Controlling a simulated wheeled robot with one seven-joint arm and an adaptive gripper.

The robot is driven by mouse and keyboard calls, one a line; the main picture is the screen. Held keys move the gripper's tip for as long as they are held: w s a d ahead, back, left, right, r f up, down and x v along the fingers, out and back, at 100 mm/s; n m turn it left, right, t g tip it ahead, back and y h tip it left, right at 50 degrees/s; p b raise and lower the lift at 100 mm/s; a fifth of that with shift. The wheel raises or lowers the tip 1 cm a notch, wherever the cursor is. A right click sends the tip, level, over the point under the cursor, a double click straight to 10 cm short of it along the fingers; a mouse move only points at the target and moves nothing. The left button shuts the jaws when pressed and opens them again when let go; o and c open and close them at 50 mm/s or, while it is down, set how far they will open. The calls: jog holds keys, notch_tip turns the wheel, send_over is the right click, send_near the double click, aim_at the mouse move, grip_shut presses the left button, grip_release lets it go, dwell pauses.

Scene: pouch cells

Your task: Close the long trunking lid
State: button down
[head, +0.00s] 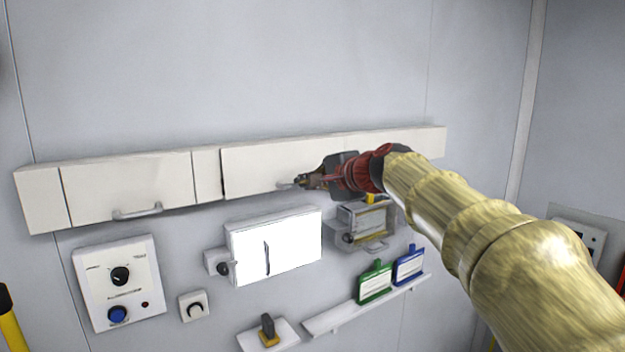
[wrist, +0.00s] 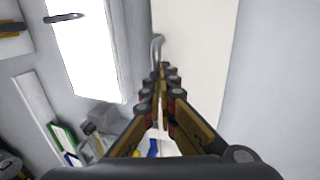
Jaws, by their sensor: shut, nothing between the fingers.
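The long trunking lid (head: 265,163) is the longer cream panel on the right part of the wall trunking. In the head view its left edge shows a dark gap, so it stands slightly proud there. Its small grey handle (head: 287,185) is at the lower edge. My gripper (head: 302,182) is shut and empty, its fingertips at or very near this handle. In the wrist view the lid (wrist: 195,60) lies beyond the shut fingers (wrist: 158,72), and the handle (wrist: 157,45) shows just past their tips. I cannot tell whether they touch. My gripper and wrist hide part of the lid's lower edge.
A shorter lid (head: 130,188) with its own handle is on the left. Below are a white box (head: 275,248), a control panel (head: 119,283), a clear-fronted box (head: 366,222), and green (head: 375,284) and blue (head: 409,265) tags on a shelf. The wall above is clear.

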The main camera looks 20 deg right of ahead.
jog(key=shift+w+a+f+b, duration=0.15)
jog(key=shift+w+f+b, duration=0.4)
jog(key=shift+w, duration=0.1)
jog(key=shift+s, duration=0.1)
